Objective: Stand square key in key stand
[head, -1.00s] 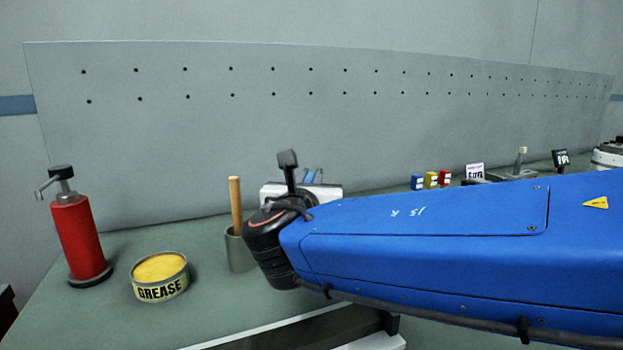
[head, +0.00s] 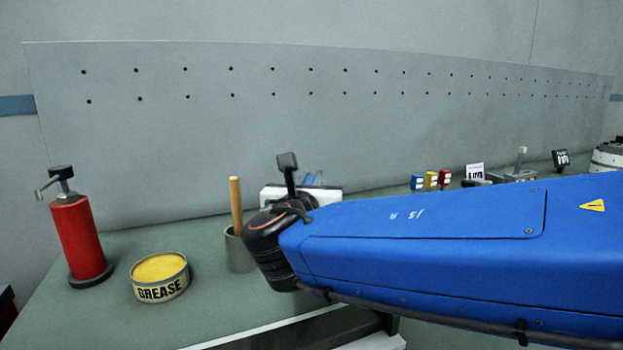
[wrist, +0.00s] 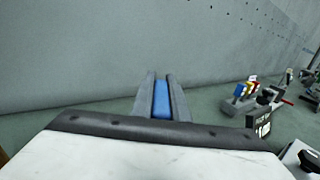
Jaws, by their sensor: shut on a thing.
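My gripper (wrist: 161,82) points ahead over the bench in the wrist view. Its two grey fingers are shut on a blue piece (wrist: 161,100), which seems to be the square key; its far end and full shape are not clear. In the head view my arm covers most of the gripper, and only a bit of blue and grey shows behind the wrist. A low grey block with an upright pale-topped post (head: 521,160) stands at the right of the bench; I cannot tell if it is the key stand.
Blue, yellow and red blocks (head: 431,181) sit near small sign cards (head: 474,172) at the back right. A red pump bottle (head: 76,238), a grease tin (head: 159,277) and a grey cup with a wooden stick (head: 238,252) stand at the left. A perforated panel rises behind.

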